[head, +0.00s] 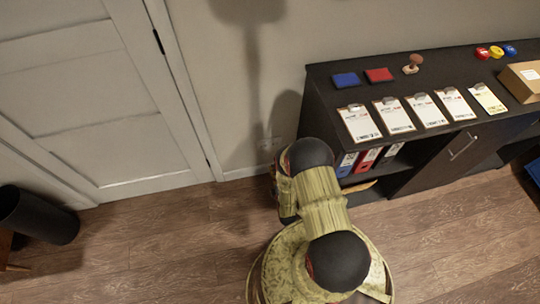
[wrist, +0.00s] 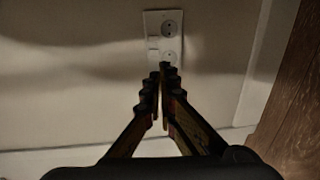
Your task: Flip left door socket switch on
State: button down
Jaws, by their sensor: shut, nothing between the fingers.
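The white socket plate (wrist: 151,22) is on the wall in the upper middle of the wrist view. It has two round outlets, one above the other, with small switch-like parts to their left. The switch positions are too small and dim to tell. A faint plate (head: 265,144) shows low on the wall in the head view, between the door and the black cabinet. My gripper (wrist: 160,73) is shut and empty, its fingertips overlapping the plate's lower edge in the wrist view. I cannot tell whether they touch it. In the head view my arm hides the gripper.
The white door (head: 100,90) is at the left, with a dark bin (head: 40,215) beside it. The black cabinet (head: 420,75) stands close to the right of my arm, with clipboards and stamp pads on top. Wooden floor (head: 160,245) is clear at the front left.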

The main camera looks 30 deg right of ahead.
jog(key=b, duration=0.5)
send_near(267, 143)
jog(key=w+d+f, duration=0.1)
jog(key=w+f, duration=0.1)
jog(key=w, duration=0.3)
jog(key=shift+x, duration=0.8)
jog(key=shift+s+d+r, duration=0.1)
